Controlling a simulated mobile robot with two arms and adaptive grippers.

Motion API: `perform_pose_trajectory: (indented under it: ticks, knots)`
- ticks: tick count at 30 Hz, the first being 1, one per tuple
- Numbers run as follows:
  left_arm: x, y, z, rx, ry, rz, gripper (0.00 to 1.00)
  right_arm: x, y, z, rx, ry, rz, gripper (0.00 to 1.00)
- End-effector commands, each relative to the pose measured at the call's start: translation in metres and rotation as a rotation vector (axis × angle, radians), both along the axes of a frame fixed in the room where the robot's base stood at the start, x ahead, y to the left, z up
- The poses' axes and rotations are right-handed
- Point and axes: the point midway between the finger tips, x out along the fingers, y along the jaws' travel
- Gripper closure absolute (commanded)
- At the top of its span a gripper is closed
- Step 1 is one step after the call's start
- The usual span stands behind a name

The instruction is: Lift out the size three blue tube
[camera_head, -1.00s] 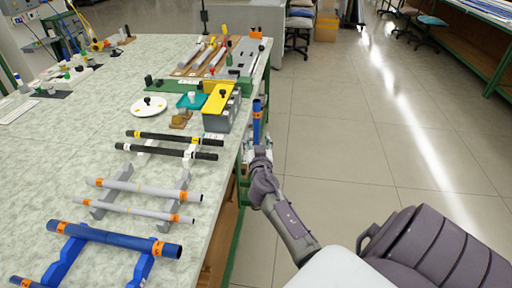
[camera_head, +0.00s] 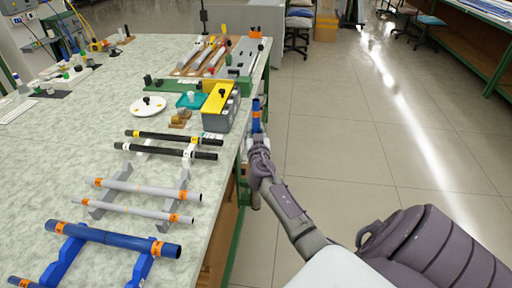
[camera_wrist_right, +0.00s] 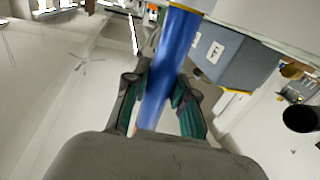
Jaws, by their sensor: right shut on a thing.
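A blue tube (camera_head: 256,117) with an orange band near its top stands roughly upright just off the table's right edge. My right gripper (camera_head: 259,140) is shut on this tube, below the band. In the right wrist view the blue tube (camera_wrist_right: 172,60) runs between the two teal-padded fingers (camera_wrist_right: 160,98). The tube's lower part is hidden in the head view, and its size mark is too small to read. Another, thicker blue tube (camera_head: 115,238) with orange bands lies across blue supports at the near left. My left gripper is not in view.
A grey box with a yellow top (camera_head: 218,97) stands on the table (camera_head: 60,170), close to the held tube. Grey tubes (camera_head: 145,189) and black rods (camera_head: 170,138) lie on supports nearer me. The floor (camera_head: 340,170) to the right is clear.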

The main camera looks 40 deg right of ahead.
Motion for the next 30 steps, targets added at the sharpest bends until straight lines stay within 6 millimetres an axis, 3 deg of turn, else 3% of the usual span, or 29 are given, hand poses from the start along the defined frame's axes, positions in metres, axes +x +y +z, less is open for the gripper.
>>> perform_pose_trajectory:
  ticks: [8, 14, 30]
  knots:
    - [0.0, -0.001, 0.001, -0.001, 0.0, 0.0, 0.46, 0.0, 0.0, 0.003, -0.001, -0.001, 0.0, 0.94]
    - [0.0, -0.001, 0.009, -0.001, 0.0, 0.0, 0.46, 0.0, 0.0, 0.021, 0.0, -0.004, -0.001, 0.94]
    - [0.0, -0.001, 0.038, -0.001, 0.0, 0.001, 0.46, 0.0, 0.0, 0.123, -0.003, -0.004, 0.0, 0.94]
